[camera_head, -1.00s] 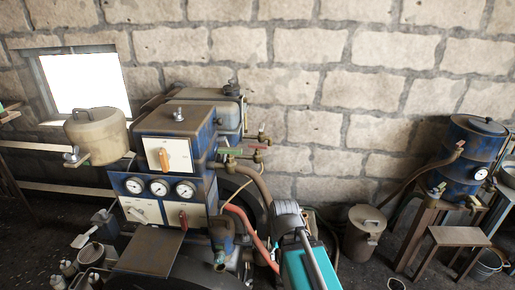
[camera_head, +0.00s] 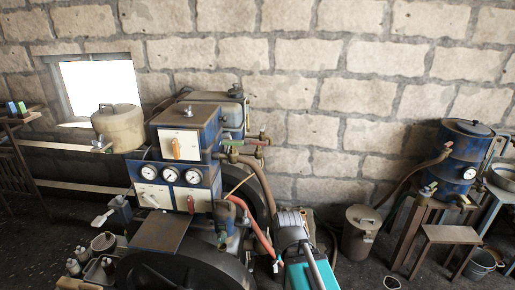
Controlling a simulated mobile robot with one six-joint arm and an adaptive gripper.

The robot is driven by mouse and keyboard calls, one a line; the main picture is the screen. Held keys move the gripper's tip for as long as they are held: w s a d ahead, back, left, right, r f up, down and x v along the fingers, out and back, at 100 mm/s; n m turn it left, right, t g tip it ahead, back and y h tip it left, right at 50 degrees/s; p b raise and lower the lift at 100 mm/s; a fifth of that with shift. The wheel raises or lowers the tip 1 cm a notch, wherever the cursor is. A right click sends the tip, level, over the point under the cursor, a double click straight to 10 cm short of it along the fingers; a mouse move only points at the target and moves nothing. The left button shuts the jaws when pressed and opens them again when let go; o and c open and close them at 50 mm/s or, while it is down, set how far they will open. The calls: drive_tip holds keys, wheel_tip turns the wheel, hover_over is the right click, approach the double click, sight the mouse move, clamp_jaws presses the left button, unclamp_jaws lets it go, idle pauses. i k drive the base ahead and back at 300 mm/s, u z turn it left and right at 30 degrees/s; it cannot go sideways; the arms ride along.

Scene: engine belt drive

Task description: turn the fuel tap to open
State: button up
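Several small taps show, and I cannot tell for certain which is the fuel tap. One small fitting (camera_head: 104,144) sits at the foot of the beige lidded tank (camera_head: 117,122), left of the blue engine panel. Taps with green and red handles (camera_head: 256,139) sit on pipes at the engine's right side. The handle positions are too small to read as open or closed. Part of my arm (camera_head: 291,230), grey and teal, rises from the bottom centre in front of the engine's lower right. I cannot make out my gripper's fingers.
The blue engine panel (camera_head: 184,172) carries gauges, an orange lever and a red lever. A red hose (camera_head: 253,224) curves close to my arm. A lidded can (camera_head: 361,231), a wooden stool (camera_head: 452,235) and a blue drum (camera_head: 463,150) with taps stand to the right. A block wall closes the back.

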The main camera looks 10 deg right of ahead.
sight(259, 143)
drive_tip(key=z, duration=0.75)
drive_tip(key=i, duration=0.55)
drive_tip(key=u, duration=0.8)
